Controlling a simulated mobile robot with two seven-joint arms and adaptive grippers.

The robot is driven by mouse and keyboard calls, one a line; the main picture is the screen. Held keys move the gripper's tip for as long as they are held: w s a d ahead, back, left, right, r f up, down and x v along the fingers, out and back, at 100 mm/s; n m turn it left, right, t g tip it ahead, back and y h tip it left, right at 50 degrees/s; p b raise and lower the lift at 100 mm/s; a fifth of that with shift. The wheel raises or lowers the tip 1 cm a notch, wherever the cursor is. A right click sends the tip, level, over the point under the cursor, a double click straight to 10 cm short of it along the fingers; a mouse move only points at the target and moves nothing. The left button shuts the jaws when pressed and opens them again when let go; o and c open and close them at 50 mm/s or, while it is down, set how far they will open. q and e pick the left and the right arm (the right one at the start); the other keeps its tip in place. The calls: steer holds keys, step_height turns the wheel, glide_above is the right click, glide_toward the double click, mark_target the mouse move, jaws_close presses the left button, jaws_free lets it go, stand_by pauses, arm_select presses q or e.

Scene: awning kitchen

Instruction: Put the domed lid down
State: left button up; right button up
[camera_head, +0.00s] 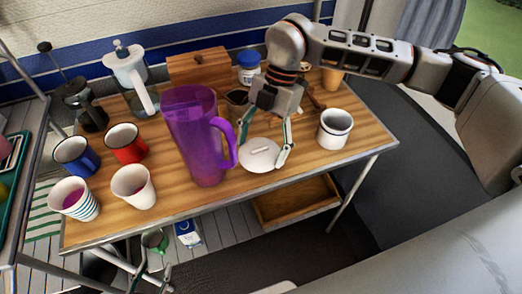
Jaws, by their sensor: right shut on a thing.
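The domed lid (257,158) is a round white cover with a bar-like handle on top. It is at the front middle of the wooden table (300,160), right of the purple pitcher (193,132). My right gripper (265,146) reaches down from above with its fingers on either side of the lid and is shut on it. The lid looks level and low over the tabletop. I cannot tell whether it touches the wood.
A white enamel mug (333,130) stands right of the lid. Red (126,146) and blue (76,158) mugs and two cups (133,190) are at the left. A white-lidded press (130,72), wooden box (200,66) and blue-lidded jar (248,72) stand behind. Bare wood lies near the front right.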

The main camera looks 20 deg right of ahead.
arm_select(q)
steer(key=shift+s+f, duration=0.25)
steer(key=shift+f, duration=0.15)
arm_select(e)
steer(key=shift+f, duration=1.05)
steer(key=shift+f, duration=0.15)
steer(key=o, duration=1)
arm_select(q)
steer(key=shift+s+d+r+p, duration=0.15)
steer(key=shift+r+p, duration=0.2)
steer(key=shift+p, duration=0.2)
arm_select(e)
steer(key=v, duration=1.2)
arm_select(q)
steer(key=shift+r, duration=0.1)
